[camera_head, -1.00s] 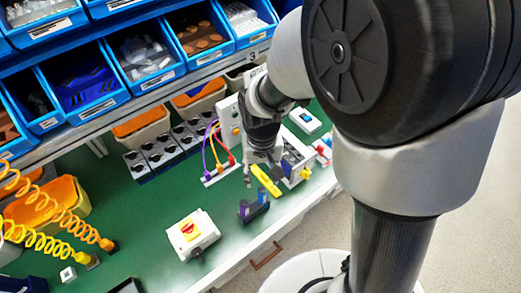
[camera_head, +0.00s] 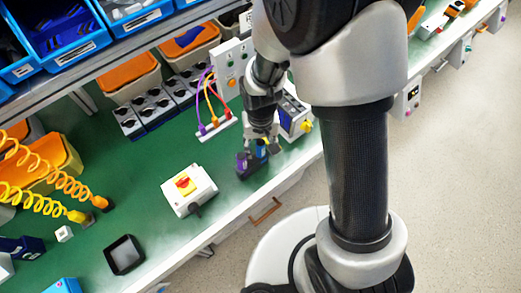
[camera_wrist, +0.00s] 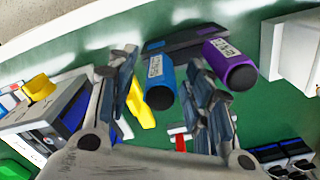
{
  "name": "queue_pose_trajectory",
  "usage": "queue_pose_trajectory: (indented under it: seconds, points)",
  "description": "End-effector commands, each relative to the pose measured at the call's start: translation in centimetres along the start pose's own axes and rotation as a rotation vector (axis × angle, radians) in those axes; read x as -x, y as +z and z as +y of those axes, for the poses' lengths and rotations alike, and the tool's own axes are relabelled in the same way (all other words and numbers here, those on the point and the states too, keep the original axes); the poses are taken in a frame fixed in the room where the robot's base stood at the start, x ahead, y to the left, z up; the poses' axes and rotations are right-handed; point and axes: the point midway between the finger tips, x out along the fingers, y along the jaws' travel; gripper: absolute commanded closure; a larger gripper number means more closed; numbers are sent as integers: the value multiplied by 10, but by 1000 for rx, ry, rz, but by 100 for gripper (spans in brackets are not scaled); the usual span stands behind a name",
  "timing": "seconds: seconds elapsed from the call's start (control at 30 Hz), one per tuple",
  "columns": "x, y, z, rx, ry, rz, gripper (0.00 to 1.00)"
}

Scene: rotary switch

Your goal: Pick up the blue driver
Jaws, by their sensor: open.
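The blue driver (camera_wrist: 160,82) stands in a dark holder (camera_wrist: 190,42) beside the purple driver (camera_wrist: 229,64). In the head view the blue driver (camera_head: 261,148), the purple driver (camera_head: 241,160) and the holder (camera_head: 252,169) are near the bench's front edge. My gripper (camera_wrist: 163,72) is open, with one finger on each side of the blue driver in the wrist view. The right finger lies between the blue and purple drivers. I cannot tell whether either finger touches. In the head view my gripper (camera_head: 262,138) is right above the blue driver and partly covers it.
A white box with a red and yellow switch (camera_head: 187,187) stands left of the holder. A white device with a yellow knob (camera_head: 296,115) is close on the right. A yellow object (camera_wrist: 138,106) shows behind the left finger.

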Motion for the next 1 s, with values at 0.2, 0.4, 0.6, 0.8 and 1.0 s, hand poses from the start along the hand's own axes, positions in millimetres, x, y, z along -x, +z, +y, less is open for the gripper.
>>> queue_pose_trajectory:
  seconds: [0.2,0.4,0.6,0.8,1.0]
  points:
    - [0,0,0,0,0,1,54]
    - [0,0,0,0,0,1,68]
    - [0,0,0,0,0,1,81]
    - [0,0,0,0,0,1,94]
    - [0,0,0,0,0,1,100]
